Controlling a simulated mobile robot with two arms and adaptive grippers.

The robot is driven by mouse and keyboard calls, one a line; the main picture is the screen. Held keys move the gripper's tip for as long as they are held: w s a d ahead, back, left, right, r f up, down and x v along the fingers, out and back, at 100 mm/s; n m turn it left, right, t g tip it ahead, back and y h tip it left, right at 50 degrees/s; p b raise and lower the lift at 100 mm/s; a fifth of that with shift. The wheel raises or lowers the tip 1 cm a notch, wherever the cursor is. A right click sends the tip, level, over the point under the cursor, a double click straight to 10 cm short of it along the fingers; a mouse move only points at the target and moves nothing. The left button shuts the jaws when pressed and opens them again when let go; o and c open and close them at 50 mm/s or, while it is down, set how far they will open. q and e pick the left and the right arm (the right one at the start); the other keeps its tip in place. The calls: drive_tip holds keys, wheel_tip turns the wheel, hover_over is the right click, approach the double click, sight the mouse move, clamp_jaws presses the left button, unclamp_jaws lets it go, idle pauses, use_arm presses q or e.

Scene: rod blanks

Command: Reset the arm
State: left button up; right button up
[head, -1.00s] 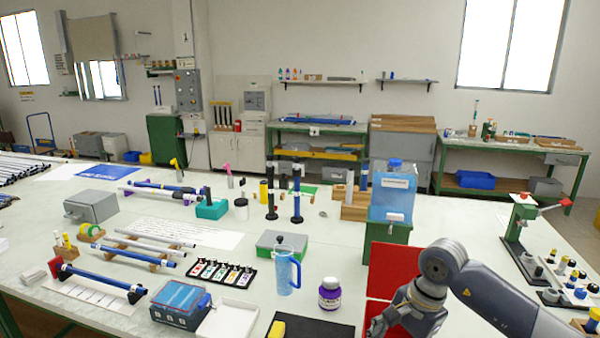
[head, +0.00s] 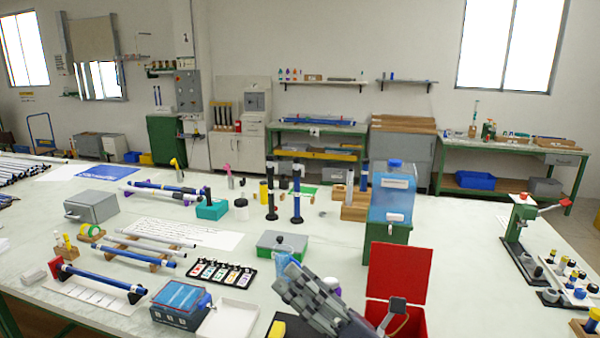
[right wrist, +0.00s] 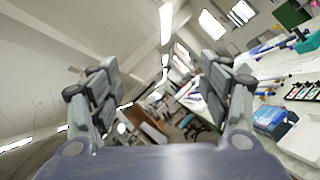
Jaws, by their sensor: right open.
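My right gripper (head: 292,290) reaches up from the bottom middle of the head view, above the near part of the worktable (head: 340,228). In the right wrist view its two fingers (right wrist: 160,95) stand wide apart with nothing between them. It is tilted, and that view looks across the room toward the ceiling lamps. In the head view the gripper hides most of the blue mug (head: 282,262). My left gripper is not in view.
An open red box (head: 398,270) stands right of the gripper. A blue water tank (head: 392,197) stands behind.

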drive_tip(key=w+d+f+m+t+h, duration=0.1)
drive_tip(key=d+f+m+t+h, duration=0.25)
drive_tip(key=d+m+h, duration=0.55)
drive_tip(key=w+d+f+m+t+h, duration=0.2)
drive_tip(key=d+f+m+h, duration=0.35)
drive_tip(key=m, duration=0.65)
drive_tip(key=s+d+f+m+g+h, duration=0.2)
drive_tip(key=s+d+f+m+g, duration=0.15)
drive_tip(key=f, duration=0.35)
drive_tip(key=s+d+f+m+g+h, duration=0.2)
drive_tip(key=s+f+m+g, duration=0.1)
drive_tip(key=f+m, duration=0.25)
drive_tip(key=s+f+m+g, duration=0.3)
drive_tip(key=s+f+g, duration=0.3)
drive_tip(key=s, duration=0.5)
drive_tip(key=s+f+m+g, duration=0.3)
drive_tip(key=s+f, duration=0.4)
drive_tip(key=s, duration=0.4)
wheel_tip(320, 180, down, 28)
drive_tip(key=g+b, duration=0.2)
drive_tip(key=s+d+f+b, duration=0.1)
drive_tip(key=s+f, duration=0.8)
drive_tip(key=s+d+f, duration=0.2)
drive_tip(key=s+f, duration=0.6)
drive_tip(key=f, duration=0.1)
drive_tip(key=shift+s+d+f+n+g+b, duration=0.15)
drive_tip(key=shift+s+d+n+g+b, duration=0.15)
drive_tip(key=shift+s+n+g+b, duration=0.1)
drive_tip(key=shift+c, duration=0.2)
